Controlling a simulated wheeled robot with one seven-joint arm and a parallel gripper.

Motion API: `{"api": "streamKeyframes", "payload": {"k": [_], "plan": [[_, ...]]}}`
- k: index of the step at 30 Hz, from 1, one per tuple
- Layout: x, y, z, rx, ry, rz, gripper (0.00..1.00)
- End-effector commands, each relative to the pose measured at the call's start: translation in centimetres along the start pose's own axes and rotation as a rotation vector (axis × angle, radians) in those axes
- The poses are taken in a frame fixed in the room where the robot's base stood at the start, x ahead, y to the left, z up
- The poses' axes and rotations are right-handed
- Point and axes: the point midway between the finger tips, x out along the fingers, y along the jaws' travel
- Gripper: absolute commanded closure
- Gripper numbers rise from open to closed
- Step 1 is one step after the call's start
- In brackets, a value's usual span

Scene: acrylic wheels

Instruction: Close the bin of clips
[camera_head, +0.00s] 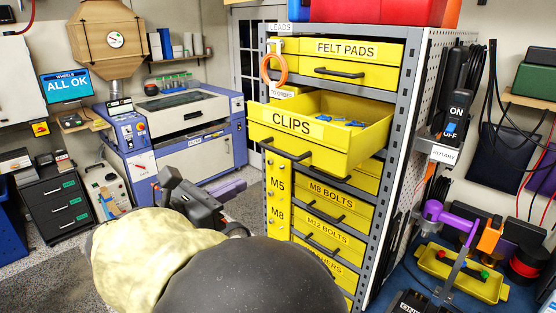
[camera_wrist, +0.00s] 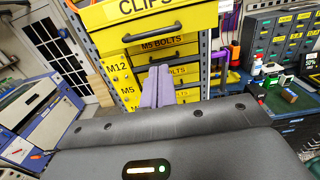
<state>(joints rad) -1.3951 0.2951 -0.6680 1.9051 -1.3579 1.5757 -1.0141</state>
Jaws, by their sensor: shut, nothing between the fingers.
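The yellow bin labelled CLIPS (camera_head: 291,125) is pulled well out of the grey rack, its front jutting toward the left. A few blue clips (camera_head: 340,120) show inside it, and a dark handle is on its front. In the wrist view the bin's front (camera_wrist: 182,22) crosses the top, with its handle (camera_wrist: 150,31) below the label. My gripper (camera_head: 236,188) has purple fingers and is left of the rack, lower than the bin and apart from it. In the wrist view the fingers (camera_wrist: 160,72) are together and empty, below the bin's handle.
The rack (camera_head: 408,75) holds other shut yellow bins: FELT PADS (camera_head: 345,52) above, M8 BOLTS (camera_head: 330,192) and several more below. A blue-white machine (camera_head: 185,115) stands at the left. A blue bench (camera_head: 425,270) with tools is at the right.

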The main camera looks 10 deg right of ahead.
Motion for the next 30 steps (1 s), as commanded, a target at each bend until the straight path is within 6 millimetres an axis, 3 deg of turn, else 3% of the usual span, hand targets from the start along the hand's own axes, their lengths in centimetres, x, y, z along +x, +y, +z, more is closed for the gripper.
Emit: {"api": "streamKeyframes", "payload": {"k": [11,30], "plan": [[2.9,-0.3,0.1,0.000,0.002,-0.017,1.00],[13.0,0.0,0.1,-0.002,0.002,-0.003,1.00]]}}
